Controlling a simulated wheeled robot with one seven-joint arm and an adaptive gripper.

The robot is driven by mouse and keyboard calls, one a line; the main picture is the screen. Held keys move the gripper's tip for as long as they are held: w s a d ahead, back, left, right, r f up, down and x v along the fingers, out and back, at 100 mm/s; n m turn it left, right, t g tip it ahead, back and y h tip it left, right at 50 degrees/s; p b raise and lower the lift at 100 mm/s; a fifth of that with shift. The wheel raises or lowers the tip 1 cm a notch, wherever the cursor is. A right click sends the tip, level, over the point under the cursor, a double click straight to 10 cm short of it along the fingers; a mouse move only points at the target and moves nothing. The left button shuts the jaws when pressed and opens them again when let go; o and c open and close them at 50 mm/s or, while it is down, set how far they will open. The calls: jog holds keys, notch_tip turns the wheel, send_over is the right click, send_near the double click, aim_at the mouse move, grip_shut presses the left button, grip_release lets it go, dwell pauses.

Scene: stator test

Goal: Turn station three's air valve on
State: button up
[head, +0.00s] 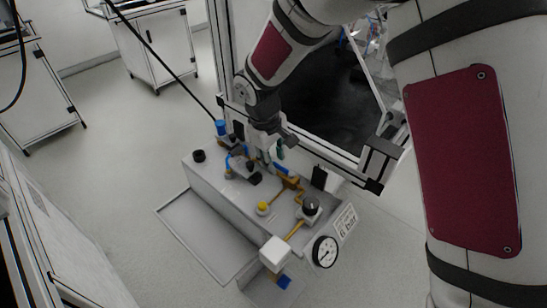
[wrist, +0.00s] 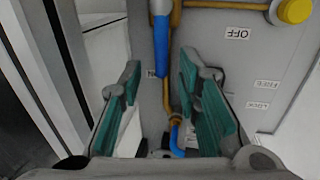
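My gripper (wrist: 158,72) is open, with its two teal-padded fingers apart. In the head view, my gripper (head: 274,156) points down over the pale test bench (head: 225,190). A long blue lever (wrist: 161,38) on a brass pipe shows between the fingertips in the wrist view; I cannot tell its depth relative to them. It seems to be the blue handle (head: 284,169) beside the gripper in the head view. A second blue handle (wrist: 177,140) shows lower between the fingers. An "OFF" label (wrist: 239,33) is right of the lever. No station number is readable.
A yellow knob (head: 263,207), a black knob (head: 310,205) and a pressure gauge (head: 325,251) by a "6 bar" sign (head: 346,222) are in front. More blue fittings (head: 237,160) crowd the left. A framed machine (head: 330,100) stands close behind.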

notch_tip(320, 180, up, 12)
jog(key=s+a, duration=0.1)
jog(key=s, duration=0.1)
jog(key=shift+a, duration=0.25)
jog(key=shift+d, duration=0.1)
dwell(0.4)
jog(key=s+d+r+m, duration=0.2)
jog(key=s+d+r, duration=0.35)
jog(key=d, duration=0.25)
jog(key=s+d+r+m, duration=0.3)
jog(key=s+d+r, duration=0.1)
jog(key=s+d, duration=0.35)
jog(key=s+d+f+m+y, duration=0.1)
jog(key=s+d+m, duration=0.25)
jog(key=s, duration=0.65)
jog(key=s+d+f+m, duration=0.1)
jog(key=s+d+m, duration=0.1)
jog(key=s+d, duration=0.5)
notch_tip(320, 180, up, 15)
jog(key=s+a+t+p, duration=0.2)
jog(key=p, duration=1.1)
jog(key=shift+a+r, duration=0.15)
jog(key=shift+r, duration=0.05)
